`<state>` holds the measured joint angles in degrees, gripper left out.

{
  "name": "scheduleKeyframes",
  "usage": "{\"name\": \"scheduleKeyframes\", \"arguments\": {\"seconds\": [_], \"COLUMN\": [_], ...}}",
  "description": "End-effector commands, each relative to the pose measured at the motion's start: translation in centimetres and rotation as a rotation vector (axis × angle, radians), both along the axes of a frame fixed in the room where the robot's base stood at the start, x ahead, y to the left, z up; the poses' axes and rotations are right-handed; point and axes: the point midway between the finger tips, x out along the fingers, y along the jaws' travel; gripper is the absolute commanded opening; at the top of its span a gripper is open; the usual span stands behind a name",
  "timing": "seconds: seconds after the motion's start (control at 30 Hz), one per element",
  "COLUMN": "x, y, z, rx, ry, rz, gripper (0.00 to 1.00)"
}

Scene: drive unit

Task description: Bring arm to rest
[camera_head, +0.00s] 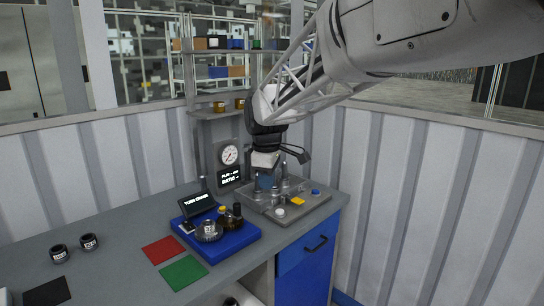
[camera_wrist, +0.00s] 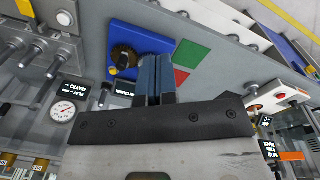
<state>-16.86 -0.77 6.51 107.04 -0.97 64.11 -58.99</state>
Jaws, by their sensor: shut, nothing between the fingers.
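My arm reaches in from the upper right in the head view. My gripper (camera_head: 265,184) points down over the left part of the grey metal drive unit fixture (camera_head: 290,208); I cannot tell whether it touches it. In the wrist view my gripper's blue fingers (camera_wrist: 152,72) are together, with nothing between them. The fixture (camera_wrist: 65,48) shows there at the upper left, with metal posts. The blue tray (camera_head: 235,244) lies left of the fixture and holds a round metal part and dark and brass pieces. The tray also shows beyond my fingertips in the wrist view (camera_wrist: 120,32).
A red square (camera_head: 162,249), a green square (camera_head: 184,272) and a black square (camera_head: 47,292) lie on the grey bench. Two dark rings (camera_head: 59,251) (camera_head: 89,241) stand at left. A dial gauge (camera_head: 229,154) and shelf post rise behind. A ribbed wall borders the bench.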

Motion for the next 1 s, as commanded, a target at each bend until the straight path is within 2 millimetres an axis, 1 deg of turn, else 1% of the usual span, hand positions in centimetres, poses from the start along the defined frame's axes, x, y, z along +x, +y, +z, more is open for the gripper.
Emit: {"name": "scheduleKeyframes", "arguments": {"seconds": [0.03, 0.1, 0.27, 0.5, 0.73, 1.0], "x": [-1.2, -2.7, -6.1, -11.5, -16.9, -23.3], "y": [-1.1, -2.5, -5.4, -9.2, -12.5, -15.6], "z": [0.3, 0.5, 0.7, 0.4, -0.4, -2.2], "rx": [0.004, 0.01, 0.023, 0.046, 0.071, 0.104], "ry": [-0.006, -0.013, -0.031, -0.056, -0.079, -0.104], "rz": [-0.04, -0.101, -0.237, -0.442, -0.639, -0.87], "gripper": [0.0, 0.0, 0.0, 0.0, 0.0, 0.0]}}
